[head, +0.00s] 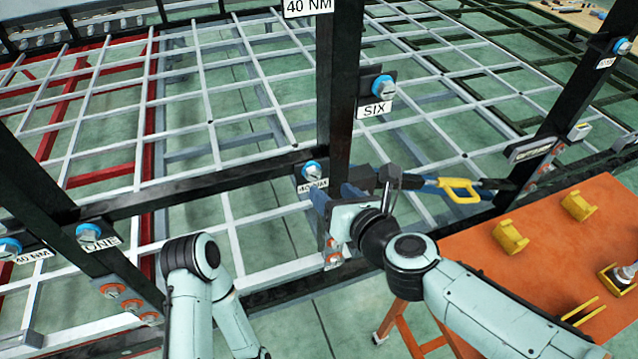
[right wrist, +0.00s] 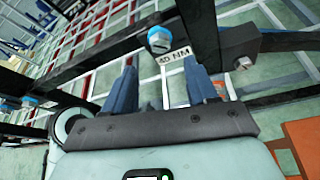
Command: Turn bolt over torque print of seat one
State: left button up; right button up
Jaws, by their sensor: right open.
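The bolt of seat one (head: 88,232), with a blue ring, sits at the dark frame on the left beside the ONE label (head: 102,244). Another blue-ringed bolt (head: 9,247) with a 40 NM label (head: 32,256) is at the left edge. A third blue-ringed bolt (head: 312,168) with a 40 NM label (head: 312,186) is on the middle post. My right gripper (head: 322,197) is close below it; in the right wrist view its fingers (right wrist: 163,78) are apart, with that bolt (right wrist: 160,40) beyond them. Nothing shows between the fingers. My left gripper is out of view.
A bolt by the SIX label (head: 374,110) is higher on the post. A yellow-and-blue tool (head: 455,189) lies behind my right arm. An orange table (head: 550,260) with yellow holders stands at the right. Dark posts and beams crowd the middle and left.

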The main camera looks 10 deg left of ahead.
aim_at(314, 177)
jog(key=b+x, duration=0.1)
jog(key=x, duration=0.6)
jog(key=shift+w+a, duration=0.15)
jog(key=shift+w, duration=0.1)
jog(key=c, duration=1.1)
